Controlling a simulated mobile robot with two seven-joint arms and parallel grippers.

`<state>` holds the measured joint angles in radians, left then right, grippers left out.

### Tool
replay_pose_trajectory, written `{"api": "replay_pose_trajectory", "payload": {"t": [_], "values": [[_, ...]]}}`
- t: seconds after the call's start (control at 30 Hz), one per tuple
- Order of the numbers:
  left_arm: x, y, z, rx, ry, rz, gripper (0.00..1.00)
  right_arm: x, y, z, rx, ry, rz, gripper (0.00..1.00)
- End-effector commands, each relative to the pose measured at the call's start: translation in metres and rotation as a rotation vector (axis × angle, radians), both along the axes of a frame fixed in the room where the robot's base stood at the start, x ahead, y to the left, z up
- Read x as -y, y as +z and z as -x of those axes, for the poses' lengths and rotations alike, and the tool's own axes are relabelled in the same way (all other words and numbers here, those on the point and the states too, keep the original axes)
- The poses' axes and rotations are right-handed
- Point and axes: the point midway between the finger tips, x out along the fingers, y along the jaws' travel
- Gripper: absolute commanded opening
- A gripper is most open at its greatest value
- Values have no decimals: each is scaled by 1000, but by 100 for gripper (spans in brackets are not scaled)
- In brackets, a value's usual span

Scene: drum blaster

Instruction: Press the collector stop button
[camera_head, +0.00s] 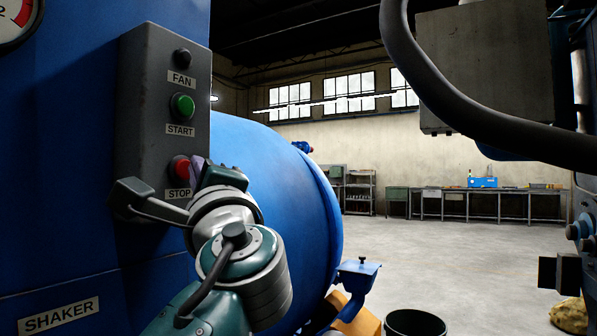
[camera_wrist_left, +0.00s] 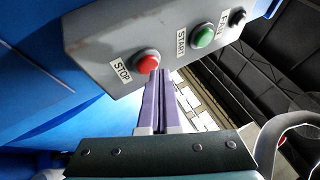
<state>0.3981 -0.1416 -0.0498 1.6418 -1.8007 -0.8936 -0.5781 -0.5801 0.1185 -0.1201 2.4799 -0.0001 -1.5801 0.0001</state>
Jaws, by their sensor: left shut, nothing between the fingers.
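A grey control box (camera_head: 143,75) on the blue machine carries a red button (camera_head: 180,168) labelled STOP, a green button (camera_head: 183,106) labelled START, and a dark lamp or knob (camera_head: 183,57) labelled FAN. My left gripper (camera_head: 197,167) is shut and empty, its purple fingertips right beside the red button. In the left wrist view, the fingertips (camera_wrist_left: 157,76) reach the edge of the red button (camera_wrist_left: 146,62); I cannot tell whether they touch it. The green button (camera_wrist_left: 203,36) is further right there. My right gripper is not in view.
A SHAKER label (camera_head: 59,315) is on the blue panel at lower left. A large blue drum (camera_head: 290,190) stands behind my left arm. A thick dark hose (camera_head: 450,110) crosses the upper right. A dark bucket (camera_head: 415,323) stands on the floor; the floor beyond is open.

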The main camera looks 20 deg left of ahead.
Motion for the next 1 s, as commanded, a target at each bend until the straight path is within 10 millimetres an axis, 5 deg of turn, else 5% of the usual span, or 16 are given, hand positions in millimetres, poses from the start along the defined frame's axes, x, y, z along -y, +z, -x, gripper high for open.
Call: {"api": "replay_pose_trajectory", "payload": {"t": [0.5, 1.0], "values": [[10, 0, 1, 1, 0, 1, 0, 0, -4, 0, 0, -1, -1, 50], [55, -1, 5, 1, -2, 1, 0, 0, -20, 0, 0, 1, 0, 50]]}}
